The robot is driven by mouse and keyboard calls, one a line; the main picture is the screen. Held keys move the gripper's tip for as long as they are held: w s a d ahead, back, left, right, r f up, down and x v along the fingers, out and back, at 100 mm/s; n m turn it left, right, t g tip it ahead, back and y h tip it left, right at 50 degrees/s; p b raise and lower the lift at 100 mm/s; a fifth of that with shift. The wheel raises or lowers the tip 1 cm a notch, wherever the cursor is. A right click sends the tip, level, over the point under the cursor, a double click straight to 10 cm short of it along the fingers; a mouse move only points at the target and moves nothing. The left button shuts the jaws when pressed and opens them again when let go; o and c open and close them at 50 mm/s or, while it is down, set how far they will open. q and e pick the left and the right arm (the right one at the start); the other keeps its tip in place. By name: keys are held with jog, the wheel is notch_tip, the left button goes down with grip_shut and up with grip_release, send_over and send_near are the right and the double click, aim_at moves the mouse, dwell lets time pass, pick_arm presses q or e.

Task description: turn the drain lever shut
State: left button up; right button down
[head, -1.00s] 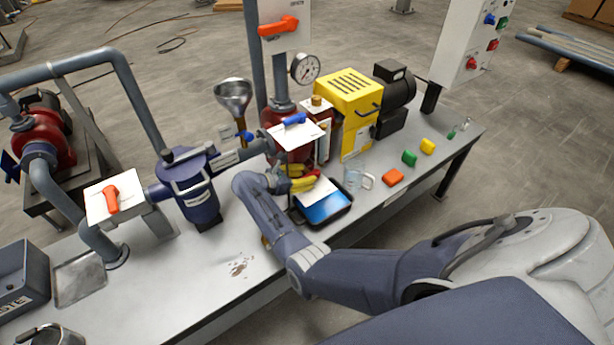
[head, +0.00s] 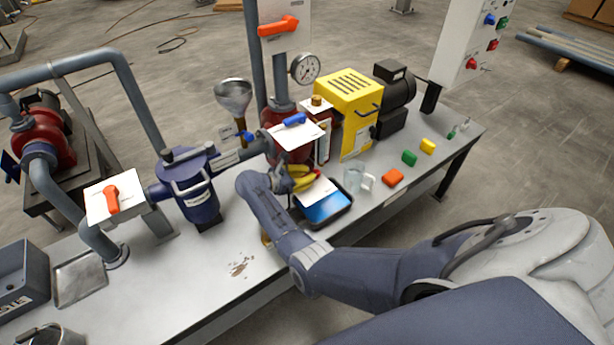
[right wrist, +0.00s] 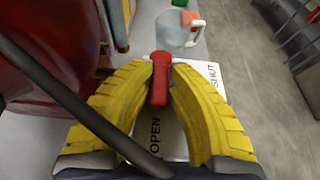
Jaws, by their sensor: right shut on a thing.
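The red drain lever (right wrist: 160,76) sits on a white plate (right wrist: 208,72) marked OPEN and SHUT in the right wrist view. Its near end points towards the word OPEN; SHUT is at the plate's right edge. My right gripper (right wrist: 161,68) has its yellow fingers shut on the lever, one on each side. In the head view my right gripper (head: 303,179) is low in front of the red press body (head: 291,147), and the lever is mostly hidden there. The white plate (head: 316,191) shows beside it. My left gripper is not in view.
A blue-lined black tray (head: 328,208) lies just below the plate. A clear jug (head: 354,178) stands close to its right, with an orange block (head: 392,177) beyond. A white plate with a blue lever (head: 294,119) is above. The bench front left of my arm is mostly clear.

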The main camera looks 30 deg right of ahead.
aim_at(318, 175)
jog(key=shift+s+n+t, duration=0.15)
jog(key=shift+n+t, duration=0.15)
jog(key=s+d+n+t+y, duration=0.1)
jog(key=n+t+y, duration=0.2)
jog(key=n+t, duration=0.1)
jog(key=s+d+n+t+y, duration=0.1)
jog(key=n+t+y, duration=0.2)
jog(key=n, duration=0.2)
jog(key=s+d+n+t+y, duration=0.1)
jog(key=n+t+y, duration=0.2)
jog(key=n+t, duration=0.1)
jog(key=shift+s+d+n+t, duration=0.15)
jog(key=shift+s+n+t, duration=0.05)
jog(key=shift+n+t, duration=0.1)
jog(key=shift+d+n+t+y, duration=0.15)
jog(key=shift+d+n+y, duration=0.1)
jog(key=shift+n+y, duration=0.75)
jog(key=shift+d+n+t+y, duration=0.2)
jog(key=shift+n+y, duration=0.5)
jog(key=shift+y, duration=0.6)
jog(key=shift+d+n+y, duration=0.1)
jog(key=shift+n+y, duration=0.2)
jog(key=shift+y, duration=0.1)
jog(key=c, duration=1.3)
grip_release()
jog(key=shift+v, duration=6)
jog(key=shift+r, duration=0.1)
